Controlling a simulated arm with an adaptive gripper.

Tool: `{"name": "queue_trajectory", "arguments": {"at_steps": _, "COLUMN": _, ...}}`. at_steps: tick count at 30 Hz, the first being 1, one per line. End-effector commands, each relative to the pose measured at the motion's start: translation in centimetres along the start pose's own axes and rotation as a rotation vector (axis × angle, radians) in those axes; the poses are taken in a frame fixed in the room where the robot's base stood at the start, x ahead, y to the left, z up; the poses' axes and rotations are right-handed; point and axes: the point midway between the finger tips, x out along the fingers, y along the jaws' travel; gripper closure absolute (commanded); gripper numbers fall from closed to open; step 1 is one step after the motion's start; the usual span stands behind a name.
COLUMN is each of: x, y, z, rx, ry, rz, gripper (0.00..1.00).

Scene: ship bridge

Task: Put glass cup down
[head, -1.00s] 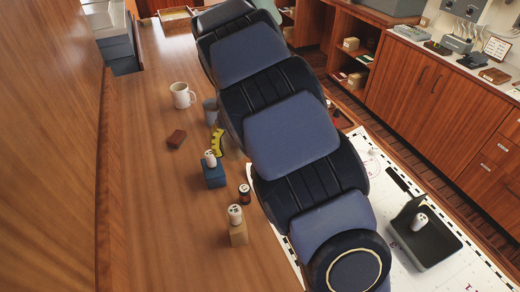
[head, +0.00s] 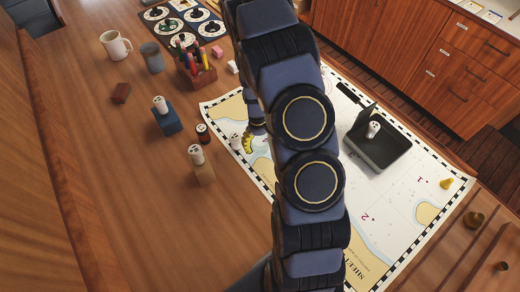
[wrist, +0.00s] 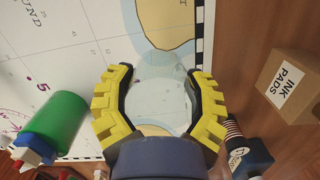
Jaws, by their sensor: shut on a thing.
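A clear glass cup (wrist: 158,82) is between the yellow-padded fingers of my gripper (wrist: 160,100) in the wrist view. The gripper is shut on it. Behind the glass lies the white chart (wrist: 75,30), with its tan and blue patches showing through. In the head view my gripper (head: 248,143) shows as a bit of yellow over the left part of the chart (head: 405,190), mostly hidden behind my arm. I cannot make out the glass clearly there. Whether its base touches the chart I cannot tell.
Left of the chart stand a blue block (head: 167,123) and a wooden block (head: 204,174), both with white-topped pieces. A pen holder (head: 196,75), grey cup (head: 152,57) and white mug (head: 116,46) stand farther back. A black tray (head: 378,150) lies on the chart's right side.

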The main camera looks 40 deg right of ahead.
Motion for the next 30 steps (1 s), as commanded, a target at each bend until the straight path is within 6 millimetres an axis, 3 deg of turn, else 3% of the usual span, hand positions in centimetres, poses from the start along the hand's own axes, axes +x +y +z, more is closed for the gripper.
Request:
{"name": "queue_trajectory", "arguments": {"at_steps": 8, "x": 3.2, "y": -0.1, "z": -0.4, "rx": 0.001, "ry": -0.002, "rz": -0.001, "gripper": 0.74}}
{"name": "queue_trajectory", "arguments": {"at_steps": 19, "x": 3.6, "y": 0.0, "z": -0.5, "rx": 0.000, "ry": 0.001, "rz": 0.000, "gripper": 0.74}}
{"name": "queue_trajectory", "arguments": {"at_steps": 20, "x": 3.6, "y": 0.0, "z": -0.5, "rx": 0.000, "ry": 0.002, "rz": 0.001, "gripper": 0.32}}
{"name": "queue_trajectory", "arguments": {"at_steps": 21, "x": 3.6, "y": 0.0, "z": -0.5, "rx": 0.000, "ry": 0.002, "rz": 0.001, "gripper": 0.15}}
{"name": "queue_trajectory", "arguments": {"at_steps": 22, "x": 3.6, "y": 0.0, "z": -0.5, "rx": 0.000, "ry": 0.002, "rz": 0.001, "gripper": 0.05}}
{"name": "queue_trajectory", "arguments": {"at_steps": 30, "x": 3.6, "y": 0.0, "z": -0.5, "rx": 0.000, "ry": 0.001, "rz": 0.001, "gripper": 0.05}}
